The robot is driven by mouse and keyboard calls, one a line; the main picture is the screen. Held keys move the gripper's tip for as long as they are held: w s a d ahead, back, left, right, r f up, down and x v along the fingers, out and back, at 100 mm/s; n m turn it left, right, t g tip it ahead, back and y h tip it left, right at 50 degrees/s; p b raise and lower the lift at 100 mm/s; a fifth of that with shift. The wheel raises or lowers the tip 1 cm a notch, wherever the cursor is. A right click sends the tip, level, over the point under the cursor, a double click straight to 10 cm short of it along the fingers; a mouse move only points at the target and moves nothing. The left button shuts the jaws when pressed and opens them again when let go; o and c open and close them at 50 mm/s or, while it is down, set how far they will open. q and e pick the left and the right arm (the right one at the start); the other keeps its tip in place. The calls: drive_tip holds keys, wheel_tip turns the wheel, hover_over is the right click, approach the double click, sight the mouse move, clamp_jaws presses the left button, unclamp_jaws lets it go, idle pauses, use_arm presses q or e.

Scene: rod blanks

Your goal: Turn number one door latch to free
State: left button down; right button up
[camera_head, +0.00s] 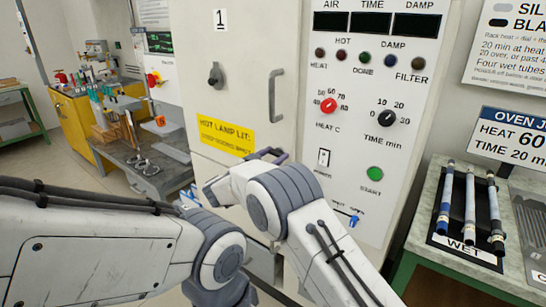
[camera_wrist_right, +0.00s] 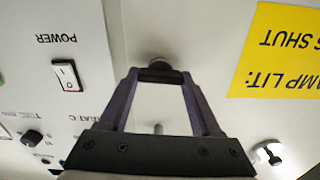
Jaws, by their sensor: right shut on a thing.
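The number one door (camera_head: 240,60) is a tall pale panel marked "1" and looks closed. My right gripper (camera_head: 274,156) is at its lower right, mostly hidden behind my own wrist in the head view. In the right wrist view, its purple fingers (camera_wrist_right: 160,78) are shut on a short dark bar in front of a round grey base (camera_wrist_right: 158,63). This looks like the door latch; its turn angle is hard to judge. In the head view the gripped part is hidden. My left gripper is not in view.
A yellow sign (camera_head: 226,136) is to the left. The control panel (camera_head: 358,120) is close on the right. A wet rack (camera_head: 466,250) holds tubes farther right.

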drive_tip(key=m+b, duration=0.3)
drive_tip(key=m, duration=0.1)
drive_tip(key=m+b, duration=0.4)
drive_tip(key=m, duration=0.1)
drive_tip(key=m+b, duration=0.4)
drive_tip(key=shift+s+d+f+m, duration=0.1)
drive_tip(key=shift+f+m, duration=0.3)
drive_tip(key=shift+r+m+b, duration=0.15)
drive_tip(key=shift+m+b, duration=1.2)
drive_tip(key=shift+m, duration=0.35)
drive_tip(key=o, duration=1.4)
